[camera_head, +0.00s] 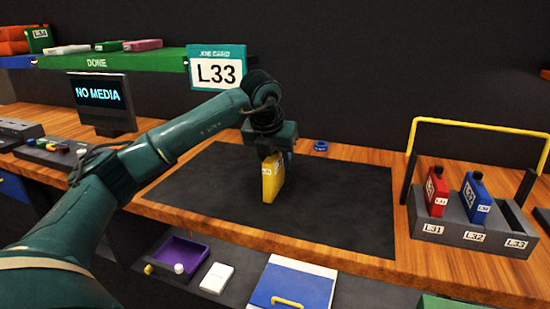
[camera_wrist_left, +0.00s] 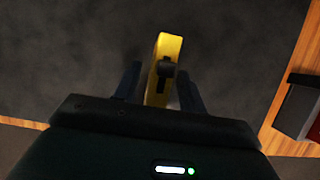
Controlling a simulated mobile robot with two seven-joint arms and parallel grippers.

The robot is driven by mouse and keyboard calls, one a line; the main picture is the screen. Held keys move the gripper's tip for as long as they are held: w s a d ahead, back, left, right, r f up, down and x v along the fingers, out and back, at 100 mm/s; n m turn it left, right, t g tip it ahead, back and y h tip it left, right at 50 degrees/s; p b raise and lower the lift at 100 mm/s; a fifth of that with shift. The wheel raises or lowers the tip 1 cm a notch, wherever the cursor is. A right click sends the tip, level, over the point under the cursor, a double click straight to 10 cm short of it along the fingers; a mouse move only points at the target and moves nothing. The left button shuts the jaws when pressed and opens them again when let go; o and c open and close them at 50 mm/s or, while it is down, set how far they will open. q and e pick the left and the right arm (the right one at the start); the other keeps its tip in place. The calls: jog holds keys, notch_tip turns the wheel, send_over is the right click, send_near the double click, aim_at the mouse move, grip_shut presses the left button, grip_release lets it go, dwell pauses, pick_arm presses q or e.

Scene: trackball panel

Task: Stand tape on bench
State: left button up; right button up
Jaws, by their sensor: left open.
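The tape is a yellow upright cassette (camera_head: 272,180) with a white label, standing on the dark mat of the bench (camera_head: 350,200). My left gripper (camera_head: 276,156) is over its top, coming down from above. In the left wrist view the yellow tape (camera_wrist_left: 168,52) stands between the two fingers of the left gripper (camera_wrist_left: 160,90). The fingers are open, with a gap on each side of the tape. The tape's lower part looks to rest on the mat. My right gripper is not in view.
A grey rack (camera_head: 470,228) at the right holds a red tape (camera_head: 436,192) and a blue tape (camera_head: 475,198); its third slot looks empty. A yellow bar (camera_head: 480,127) arches behind it. A monitor (camera_head: 100,103) stands at left. The mat around the tape is clear.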

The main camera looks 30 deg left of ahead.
pick_arm(q)
jog(key=v, duration=1.1)
jog(key=shift+r, duration=0.1)
jog(key=shift+s+r, duration=0.25)
jog(key=shift+r, duration=0.1)
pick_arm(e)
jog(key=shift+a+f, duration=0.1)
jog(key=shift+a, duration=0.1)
pick_arm(q)
jog(key=shift+p, duration=0.3)
